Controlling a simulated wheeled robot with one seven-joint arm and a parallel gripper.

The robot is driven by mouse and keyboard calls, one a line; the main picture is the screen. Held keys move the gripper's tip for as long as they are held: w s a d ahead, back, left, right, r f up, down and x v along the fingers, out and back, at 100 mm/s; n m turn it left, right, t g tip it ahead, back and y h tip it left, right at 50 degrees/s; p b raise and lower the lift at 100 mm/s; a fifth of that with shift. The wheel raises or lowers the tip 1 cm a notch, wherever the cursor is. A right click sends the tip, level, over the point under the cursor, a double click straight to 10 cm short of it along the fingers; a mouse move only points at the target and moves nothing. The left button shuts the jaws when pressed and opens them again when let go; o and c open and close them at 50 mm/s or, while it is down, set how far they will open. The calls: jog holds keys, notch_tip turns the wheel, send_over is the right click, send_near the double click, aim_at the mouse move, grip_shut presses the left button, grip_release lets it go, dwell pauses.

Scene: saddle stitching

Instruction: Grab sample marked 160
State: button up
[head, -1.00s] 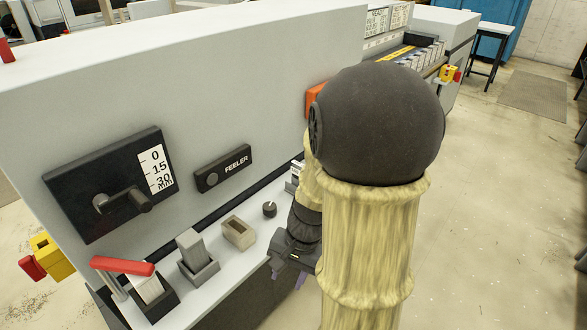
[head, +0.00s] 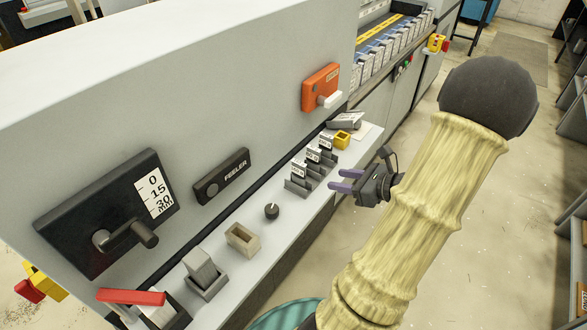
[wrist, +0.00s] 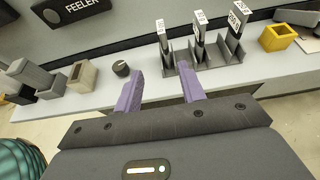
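Three upright sample cards with white labels stand in grey slotted holders on the shelf: a near one (head: 299,172), a middle one (head: 313,155) and a far one (head: 326,142). In the wrist view they are the left (wrist: 161,34), middle (wrist: 199,25) and right (wrist: 235,20) cards. The label numbers are too small for me to tell which reads 160. My gripper (head: 340,180) is open and empty, its purple fingers pointing at the shelf from its front side. In the wrist view my gripper (wrist: 160,83) is apart from the cards.
A black knob (head: 272,211) and a beige open box (head: 242,238) sit left of the cards. A yellow open box (head: 342,139) sits to their right. The machine's grey wall rises behind the shelf, with an orange handled unit (head: 321,88).

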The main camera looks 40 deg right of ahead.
aim_at(305, 174)
jog(key=p+x, duration=0.1)
jog(key=x, duration=1)
jog(key=shift+w+a+f, duration=0.1)
jog(key=shift+w+f, duration=0.05)
jog(key=shift+w, duration=0.05)
jog(key=shift+w+f, duration=0.1)
jog(key=shift+w, duration=0.05)
jog(key=shift+w, duration=0.1)
jog(key=x, duration=0.1)
jog(key=p+x, duration=0.1)
jog(key=x, duration=0.3)
jog(key=shift+w+d, duration=0.15)
jog(key=shift+d, duration=0.15)
grip_shut()
